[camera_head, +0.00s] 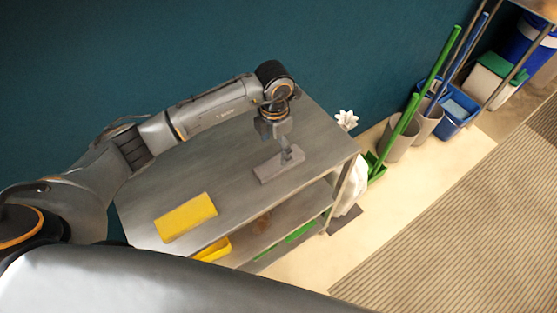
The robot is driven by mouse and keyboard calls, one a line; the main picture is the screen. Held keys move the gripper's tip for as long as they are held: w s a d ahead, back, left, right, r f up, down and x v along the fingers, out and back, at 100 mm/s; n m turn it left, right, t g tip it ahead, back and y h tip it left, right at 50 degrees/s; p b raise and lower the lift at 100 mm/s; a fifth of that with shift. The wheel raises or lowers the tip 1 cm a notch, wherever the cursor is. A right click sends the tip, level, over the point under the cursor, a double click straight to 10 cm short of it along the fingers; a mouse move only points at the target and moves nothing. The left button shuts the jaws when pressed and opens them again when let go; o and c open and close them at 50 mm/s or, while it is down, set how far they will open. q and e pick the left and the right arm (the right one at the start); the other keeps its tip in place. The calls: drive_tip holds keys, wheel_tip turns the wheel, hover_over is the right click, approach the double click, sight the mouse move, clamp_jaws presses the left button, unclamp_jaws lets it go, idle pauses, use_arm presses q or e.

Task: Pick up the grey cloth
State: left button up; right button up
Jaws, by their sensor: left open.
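A small grey cloth (267,173) lies on the grey metal table top (235,148), near its right side. My left gripper (287,158) reaches in from the left and points down at the cloth. It is open, with its fingertips at or just above the cloth; I cannot tell whether they touch it. The fingers hide part of the cloth. My right gripper is not in view.
A yellow cloth (185,217) lies on the table's near left part. A lower shelf holds a yellow container (213,249) and green items. A blue bucket (456,108) and grey bins (399,144) stand on the floor at right.

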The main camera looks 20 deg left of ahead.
sight(278, 161)
use_arm(q)
drive_tip(key=f, duration=0.1)
drive_tip(key=f+p, duration=0.1)
drive_tip(key=f, duration=0.1)
drive_tip(key=d+f+p, duration=0.1)
drive_tip(key=f, duration=0.1)
drive_tip(key=shift+f, duration=0.4)
drive_tip(key=c, duration=1.2)
